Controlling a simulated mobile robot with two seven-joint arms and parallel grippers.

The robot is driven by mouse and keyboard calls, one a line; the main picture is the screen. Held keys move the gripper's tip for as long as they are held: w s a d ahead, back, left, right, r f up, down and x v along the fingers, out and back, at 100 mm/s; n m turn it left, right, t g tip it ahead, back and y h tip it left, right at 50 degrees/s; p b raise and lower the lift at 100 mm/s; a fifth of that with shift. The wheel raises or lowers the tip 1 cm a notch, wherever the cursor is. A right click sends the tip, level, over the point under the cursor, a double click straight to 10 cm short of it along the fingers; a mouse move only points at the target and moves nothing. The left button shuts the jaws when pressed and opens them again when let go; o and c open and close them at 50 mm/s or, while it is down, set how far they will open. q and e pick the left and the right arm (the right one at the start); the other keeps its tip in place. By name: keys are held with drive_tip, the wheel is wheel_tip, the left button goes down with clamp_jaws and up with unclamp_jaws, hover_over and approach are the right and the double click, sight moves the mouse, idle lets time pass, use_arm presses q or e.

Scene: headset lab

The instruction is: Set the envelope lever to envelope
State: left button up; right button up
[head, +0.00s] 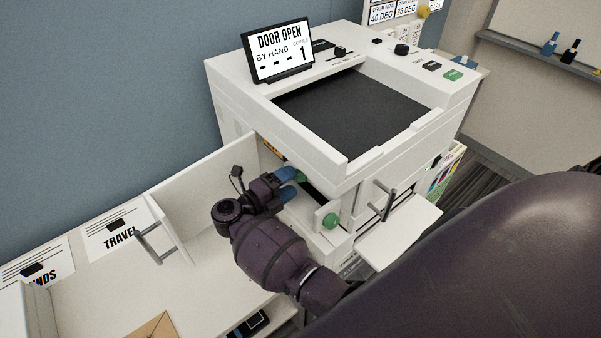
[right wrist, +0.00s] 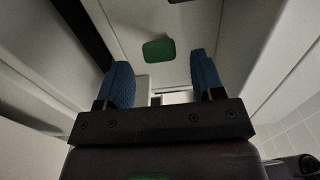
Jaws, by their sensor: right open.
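The white printer (head: 232,98) stands with its side door (head: 205,187) swung open. My right gripper (head: 293,183) is inside the opening, with its two blue fingers apart. A green knob (head: 301,176) shows just beyond the fingertips, partly hidden by them. In the right wrist view, a green tab (right wrist: 158,50) lies ahead, between the open fingers (right wrist: 162,75) and apart from them. A second green knob (head: 330,221) sits lower at the front of the opening. No label shows which green part is the envelope lever. My left gripper is not in view.
The printer's screen (head: 280,50) reads "DOOR OPEN", "BY HAND" and copies 1. A white flap (head: 402,232) sticks out at the printer's right side. A brown envelope (head: 152,328) lies on the white counter (head: 205,290). The open door stands close left of my right gripper.

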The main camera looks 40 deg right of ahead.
sight(301, 176)
drive_tip(key=shift+w+d+p, duration=0.2)
drive_tip(key=shift+d+p, duration=0.15)
drive_tip(key=shift+d, duration=1.8)
drive_tip(key=c, duration=0.9)
